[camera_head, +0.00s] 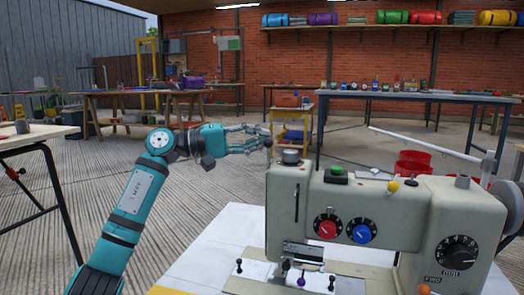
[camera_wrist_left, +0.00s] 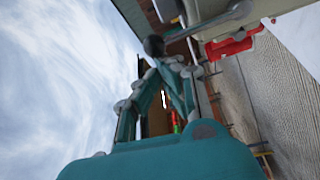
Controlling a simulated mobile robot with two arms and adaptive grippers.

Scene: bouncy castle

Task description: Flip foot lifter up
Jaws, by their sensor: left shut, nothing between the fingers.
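A beige sewing machine (camera_head: 390,215) stands on a white table at the right of the head view. My left gripper (camera_head: 262,138) reaches in from the left, just above and beside the machine's left end. It is shut and empty. In the left wrist view a dark ball knob (camera_wrist_left: 153,45) on a grey rod (camera_wrist_left: 208,24) is close to the fingertips of the left gripper (camera_wrist_left: 172,62). I cannot tell if they touch. My right gripper is out of view.
The white table (camera_head: 212,245) is bare at the machine's left. Red bins (camera_head: 412,162) stand behind it.

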